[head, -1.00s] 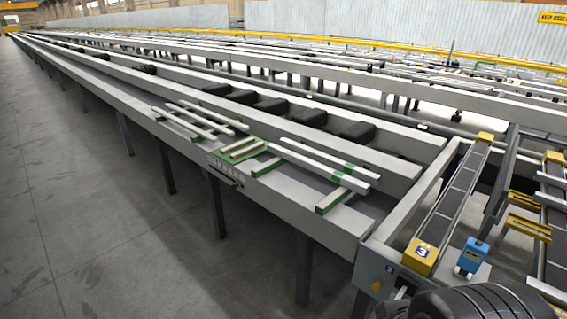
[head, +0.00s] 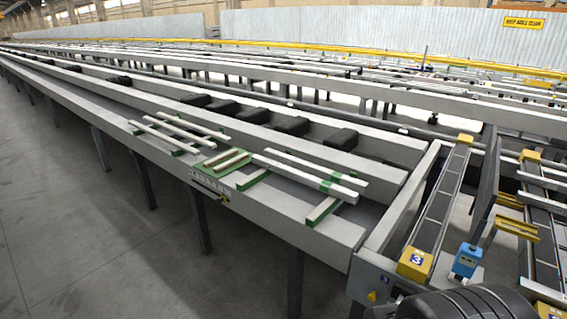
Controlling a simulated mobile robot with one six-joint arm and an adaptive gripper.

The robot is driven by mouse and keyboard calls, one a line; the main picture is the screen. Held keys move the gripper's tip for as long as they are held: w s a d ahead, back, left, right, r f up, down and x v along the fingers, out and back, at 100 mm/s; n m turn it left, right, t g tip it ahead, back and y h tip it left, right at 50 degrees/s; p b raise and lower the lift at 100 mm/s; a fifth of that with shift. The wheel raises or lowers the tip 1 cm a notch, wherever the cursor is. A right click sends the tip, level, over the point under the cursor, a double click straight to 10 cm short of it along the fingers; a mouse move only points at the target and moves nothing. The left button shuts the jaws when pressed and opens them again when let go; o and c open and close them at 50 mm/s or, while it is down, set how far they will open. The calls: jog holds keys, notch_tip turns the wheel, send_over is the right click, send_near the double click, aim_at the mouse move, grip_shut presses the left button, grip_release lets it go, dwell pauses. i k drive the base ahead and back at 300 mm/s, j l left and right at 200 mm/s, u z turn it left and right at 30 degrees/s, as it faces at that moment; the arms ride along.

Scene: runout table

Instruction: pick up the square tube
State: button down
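Several pale, slender bars lie on green-edged supports on the long runout table (head: 300,225). Two long bars, a front one (head: 300,176) and a rear one (head: 318,168), lie side by side at the right. Two more, a front one (head: 165,138) and a rear one (head: 190,125), lie further left. A short brownish bar (head: 230,161) lies on a green tray (head: 212,168) between the pairs. The end profiles are too small to tell which is the square tube. My gripper is not in view; a dark rounded part of my own body shows at the bottom right.
Black blocks (head: 290,126) stand in the channel behind the bars. A yellow box marked 3 (head: 415,264) and a blue device (head: 467,260) stand at the right by a narrow conveyor (head: 440,200). Open grey floor (head: 70,220) lies to the left.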

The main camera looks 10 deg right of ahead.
aim_at(357, 185)
jog(key=i+j+z, duration=0.35)
jog(key=i+j, duration=0.35)
jog(key=i, duration=0.55)
jog(key=i+j+z, duration=0.4)
jog(key=i+j, duration=0.65)
jog(key=i, duration=0.1)
